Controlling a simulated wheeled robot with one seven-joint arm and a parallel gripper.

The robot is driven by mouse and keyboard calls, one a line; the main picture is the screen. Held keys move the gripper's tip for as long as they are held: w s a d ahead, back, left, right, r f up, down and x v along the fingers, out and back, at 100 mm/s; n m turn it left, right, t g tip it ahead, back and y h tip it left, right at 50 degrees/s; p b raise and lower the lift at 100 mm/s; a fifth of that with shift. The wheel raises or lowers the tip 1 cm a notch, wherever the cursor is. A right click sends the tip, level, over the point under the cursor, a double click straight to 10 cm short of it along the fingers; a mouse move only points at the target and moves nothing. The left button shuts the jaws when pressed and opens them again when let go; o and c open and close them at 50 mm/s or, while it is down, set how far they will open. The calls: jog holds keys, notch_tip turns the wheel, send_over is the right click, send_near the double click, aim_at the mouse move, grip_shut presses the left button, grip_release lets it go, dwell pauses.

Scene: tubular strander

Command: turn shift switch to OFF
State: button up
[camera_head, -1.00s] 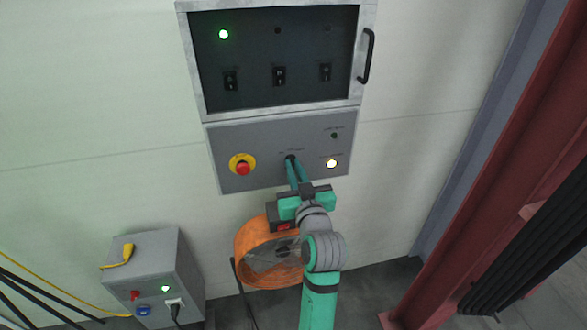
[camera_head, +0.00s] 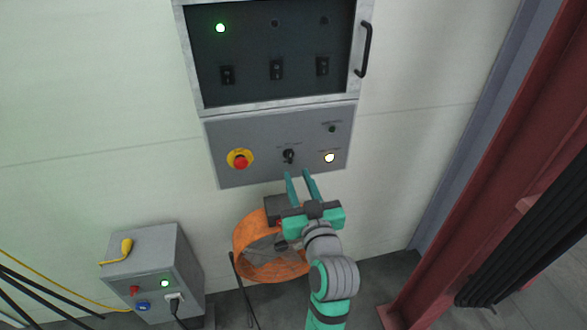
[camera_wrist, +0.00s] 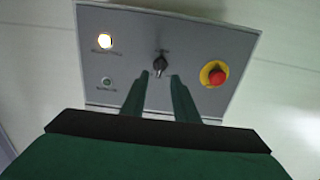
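The black rotary switch (camera_head: 288,156) sits in the middle of the lower grey panel (camera_head: 225,175). Its small label is too blurred to read. It also shows in the wrist view (camera_wrist: 159,64), upside down, just beyond the fingertips and between them. My gripper (camera_head: 300,176) is below the switch, fingers pointing up at the panel. The two green fingers are apart with nothing between them, and the wrist view shows the same gap (camera_wrist: 160,78). The fingers do not appear to touch the switch.
A red emergency button (camera_head: 240,161) on a yellow ring is left of the switch. A lit white lamp (camera_head: 329,157) is right of it. Above is a dark cabinet (camera_head: 300,95) with a handle (camera_head: 365,50). An orange fan (camera_head: 240,240) stands below.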

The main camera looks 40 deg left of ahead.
jog(key=shift+v, duration=2)
jog(key=s+d+f+m+t+h, duration=0.2)
jog(key=s+d+f+m+h, duration=0.25)
jog(key=d+f, duration=0.5)
jog(key=s+d+f+m+t+h, duration=0.2)
jog(key=s+d+f+m+h, duration=0.25)
jog(key=d+f, duration=0.55)
jog(key=s+d+f+h, duration=0.2)
jog(key=s+d, duration=0.2)
jog(key=s, duration=0.6)
jog(key=s+d+f+h, duration=0.2)
jog(key=s+d, duration=0.2)
jog(key=s, duration=0.7)
jog(key=shift+d+m+h, duration=0.35)
jog(key=shift+m+h, duration=0.05)
jog(key=shift+f, duration=0.15)
